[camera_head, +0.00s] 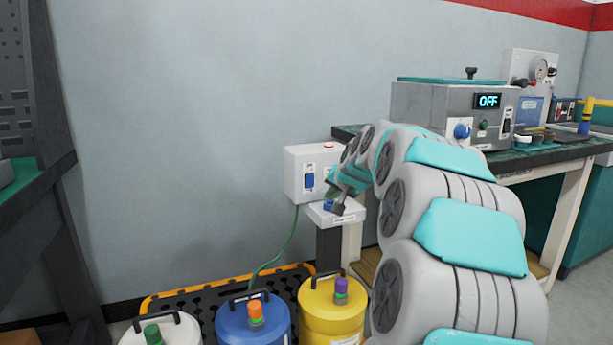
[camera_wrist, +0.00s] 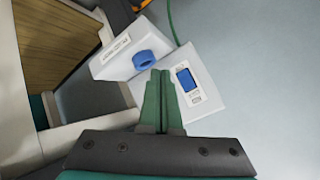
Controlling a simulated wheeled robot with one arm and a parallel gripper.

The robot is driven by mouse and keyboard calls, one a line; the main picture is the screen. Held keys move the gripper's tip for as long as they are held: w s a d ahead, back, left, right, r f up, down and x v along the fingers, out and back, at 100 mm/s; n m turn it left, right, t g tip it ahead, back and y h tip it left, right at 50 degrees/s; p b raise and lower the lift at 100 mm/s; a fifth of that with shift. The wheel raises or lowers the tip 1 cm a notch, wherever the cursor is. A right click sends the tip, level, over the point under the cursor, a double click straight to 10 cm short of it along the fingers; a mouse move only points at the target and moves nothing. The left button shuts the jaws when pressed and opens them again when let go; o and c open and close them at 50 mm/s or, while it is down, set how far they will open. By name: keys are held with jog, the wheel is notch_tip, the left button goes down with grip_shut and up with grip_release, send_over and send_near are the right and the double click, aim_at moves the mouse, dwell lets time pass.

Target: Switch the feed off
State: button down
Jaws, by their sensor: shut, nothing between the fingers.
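A white wall box (camera_head: 296,162) carries a blue rocker switch (camera_head: 309,180) on its front and a small red part on top. In the wrist view the blue rocker (camera_wrist: 187,80) sits in a white plate with small markings too small to read. My gripper (camera_wrist: 160,72) is shut and empty, its green fingers overlapping the edge of the box beside the rocker. I cannot tell whether they touch it. Close by, a white pedestal head (camera_wrist: 117,62) holds a blue ring-like part (camera_wrist: 144,59). In the head view my arm covers the box's right side.
A grey machine (camera_head: 430,103) on the bench shows "OFF" on its display (camera_head: 487,101). Below, blue (camera_head: 245,325), yellow (camera_head: 330,315) and white (camera_head: 185,333) containers stand at a black-and-yellow floor grate (camera_head: 190,300). A green cable (camera_head: 285,245) hangs from the box. The wall at left is clear.

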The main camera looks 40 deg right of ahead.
jog(key=shift+w, duration=0.1)
jog(key=p, duration=0.3)
send_near(312, 182)
jog(key=shift+s+f+x, duration=0.15)
jog(key=shift+f+x, duration=0.05)
jog(key=shift+x, duration=1)
jog(key=shift+s+f+x, duration=0.15)
jog(key=shift+x, duration=1.1)
jog(key=shift+w+d+p, duration=0.1)
jog(key=shift+w+p, duration=0.25)
jog(key=shift+w, duration=0.05)
jog(key=shift+w+r, duration=0.1)
jog(key=shift+w, duration=0.15)
dwell(0.6)
dwell(0.3)
jog(key=shift+s, duration=0.7)
